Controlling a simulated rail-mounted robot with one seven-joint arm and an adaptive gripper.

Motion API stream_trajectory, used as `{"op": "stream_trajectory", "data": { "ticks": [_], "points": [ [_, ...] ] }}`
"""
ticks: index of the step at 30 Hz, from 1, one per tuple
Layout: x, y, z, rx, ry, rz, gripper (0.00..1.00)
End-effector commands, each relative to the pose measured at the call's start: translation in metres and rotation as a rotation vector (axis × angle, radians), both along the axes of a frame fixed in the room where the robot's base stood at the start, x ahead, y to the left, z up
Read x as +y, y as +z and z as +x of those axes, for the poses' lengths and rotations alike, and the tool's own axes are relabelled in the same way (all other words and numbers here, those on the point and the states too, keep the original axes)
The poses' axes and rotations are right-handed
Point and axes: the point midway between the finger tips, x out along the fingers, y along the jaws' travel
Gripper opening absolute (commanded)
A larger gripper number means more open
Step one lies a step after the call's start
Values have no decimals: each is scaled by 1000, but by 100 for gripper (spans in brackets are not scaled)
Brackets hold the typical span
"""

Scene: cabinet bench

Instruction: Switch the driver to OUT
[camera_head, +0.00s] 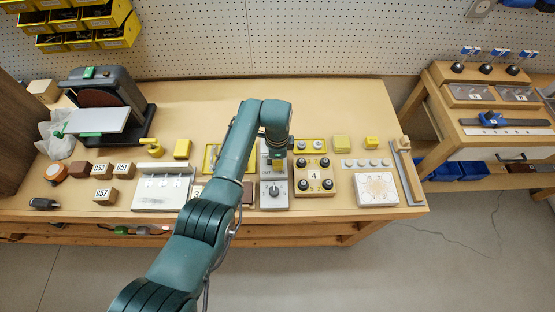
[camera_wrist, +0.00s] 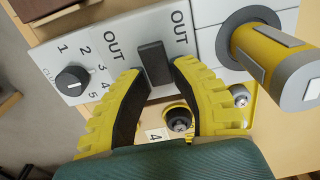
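The driver panel (camera_head: 273,197) is a grey box on the bench with a round knob on its front part. In the wrist view its light face (camera_wrist: 110,40) carries two OUT labels, a black knob (camera_wrist: 73,80) with a numbered scale, and a dark rectangular switch piece (camera_wrist: 154,62) between the labels. My gripper (camera_wrist: 160,70) has its yellow, black-lined fingertips on either side of the dark piece. They are partly apart, and I cannot tell whether they touch it. In the head view my gripper (camera_head: 277,160) is over the back of the panel, hiding part of it.
A yellow cylinder with a grey collar (camera_wrist: 275,55) sticks up close to the right finger. A box marked 4 with several black knobs (camera_head: 314,172) stands right of the panel. A white panel (camera_head: 162,188) stands to the left. Bare bench (camera_head: 320,105) lies behind.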

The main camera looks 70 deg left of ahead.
Motion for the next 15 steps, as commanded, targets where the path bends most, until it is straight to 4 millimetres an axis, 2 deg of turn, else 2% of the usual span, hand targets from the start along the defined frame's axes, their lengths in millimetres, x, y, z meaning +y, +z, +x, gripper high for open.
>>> {"op": "stream_trajectory", "data": {
  "ticks": [1,3,15],
  "points": [
    [0,0,0,0,0,0,13],
    [0,0,0,0,0,0,0],
    [0,0,-2,-24,1,-13,0]
  ]
}}
